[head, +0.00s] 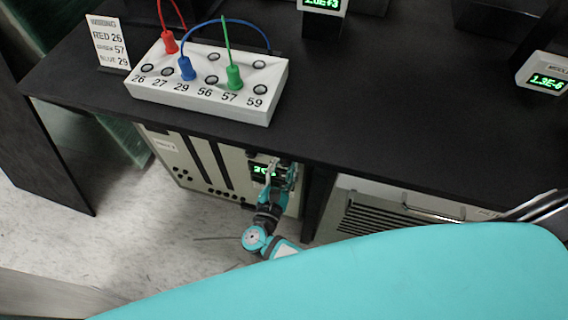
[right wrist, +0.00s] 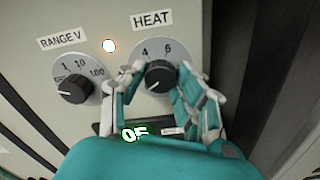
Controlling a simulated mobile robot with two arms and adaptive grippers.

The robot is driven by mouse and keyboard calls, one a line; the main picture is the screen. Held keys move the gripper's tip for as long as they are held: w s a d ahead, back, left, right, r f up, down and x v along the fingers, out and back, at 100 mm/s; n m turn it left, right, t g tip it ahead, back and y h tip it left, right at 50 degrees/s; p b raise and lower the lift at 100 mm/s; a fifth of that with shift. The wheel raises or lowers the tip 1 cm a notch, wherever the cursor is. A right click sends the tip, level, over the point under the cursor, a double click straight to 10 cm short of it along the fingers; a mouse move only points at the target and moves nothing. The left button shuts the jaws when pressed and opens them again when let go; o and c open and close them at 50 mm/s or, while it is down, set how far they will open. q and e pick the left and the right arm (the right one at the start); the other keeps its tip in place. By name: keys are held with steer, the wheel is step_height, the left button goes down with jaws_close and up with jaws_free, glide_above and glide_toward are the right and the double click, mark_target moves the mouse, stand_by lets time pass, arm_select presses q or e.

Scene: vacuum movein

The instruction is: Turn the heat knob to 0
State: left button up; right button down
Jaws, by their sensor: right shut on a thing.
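The black HEAT knob (right wrist: 157,78) is on the pale panel in the right wrist view, on a grey dial with 4 and 6 visible. Its white mark points to the lower left; the dial numbers there are hidden by my fingers. My right gripper (right wrist: 162,74) is shut on the knob, one finger on each side. In the head view my right gripper (head: 282,172) reaches the front of the pale cabinet (head: 190,163) under the table, beside a green display (head: 263,170). The knob itself is hidden there. My left gripper is not in view.
The black tabletop (head: 370,110) overhangs the cabinet. On it stands a white socket box (head: 205,85) with red, blue and green plugs. A vented unit (head: 375,218) is to the right.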

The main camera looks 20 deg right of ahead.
steer(key=shift+f, duration=0.1)
steer(key=c, duration=0.9)
jaws_free()
steer(key=shift+c, duration=0.2)
steer(key=shift+s+a, duration=0.1)
steer(key=v, duration=1.2)
